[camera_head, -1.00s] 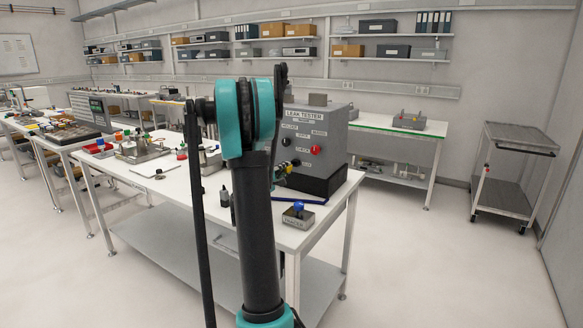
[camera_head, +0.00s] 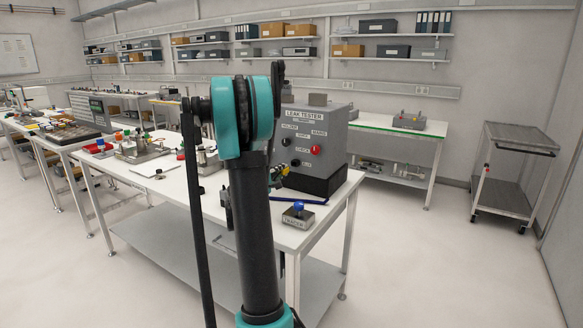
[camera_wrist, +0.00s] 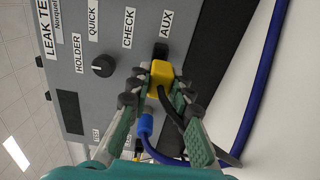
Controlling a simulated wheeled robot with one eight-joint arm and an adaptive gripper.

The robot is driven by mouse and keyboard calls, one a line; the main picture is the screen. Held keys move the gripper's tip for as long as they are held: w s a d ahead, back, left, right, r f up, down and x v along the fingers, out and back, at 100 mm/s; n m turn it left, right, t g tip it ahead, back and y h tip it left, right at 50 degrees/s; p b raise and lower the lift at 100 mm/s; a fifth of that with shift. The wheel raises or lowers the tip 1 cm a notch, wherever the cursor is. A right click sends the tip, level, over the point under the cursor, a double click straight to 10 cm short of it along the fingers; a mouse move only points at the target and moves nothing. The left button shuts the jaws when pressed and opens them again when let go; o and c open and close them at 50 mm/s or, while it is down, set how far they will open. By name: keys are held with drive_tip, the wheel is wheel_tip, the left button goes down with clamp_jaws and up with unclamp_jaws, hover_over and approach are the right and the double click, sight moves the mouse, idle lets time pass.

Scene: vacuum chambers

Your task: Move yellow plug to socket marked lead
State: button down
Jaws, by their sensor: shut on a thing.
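In the wrist view the yellow plug (camera_wrist: 161,74) with its black cable is held between the fingertips of my gripper (camera_wrist: 158,90), shut on it. The plug is in front of the leak tester panel (camera_wrist: 105,25), close to a black fitting (camera_wrist: 160,51) by the AUX label. Whether it is seated there I cannot tell. A blue plug (camera_wrist: 146,123) with a blue cable is below it. Small labels at the lower panel are partly hidden and I cannot read LEAD for certain. In the head view my arm hides most of the gripper beside the leak tester (camera_head: 320,140).
In the head view a blue cable (camera_head: 312,201) lies on the white bench, and a small box with a blue knob (camera_head: 298,214) stands near its front right corner. Fixtures (camera_head: 140,150) stand at the left. In the wrist view a thick blue cable (camera_wrist: 262,85) runs at the right.

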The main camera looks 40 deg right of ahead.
drive_tip(key=w+a, duration=0.6)
drive_tip(key=w, duration=0.6)
drive_tip(key=w+a, duration=0.6)
drive_tip(key=w, duration=0.6)
drive_tip(key=x, duration=0.5)
drive_tip(key=shift+d, duration=0.15)
drive_tip(key=shift+x, duration=1.35)
idle(1.3)
drive_tip(key=c, duration=1.3)
unclamp_jaws()
drive_tip(key=shift+s, duration=0.15)
drive_tip(key=v, duration=0.7)
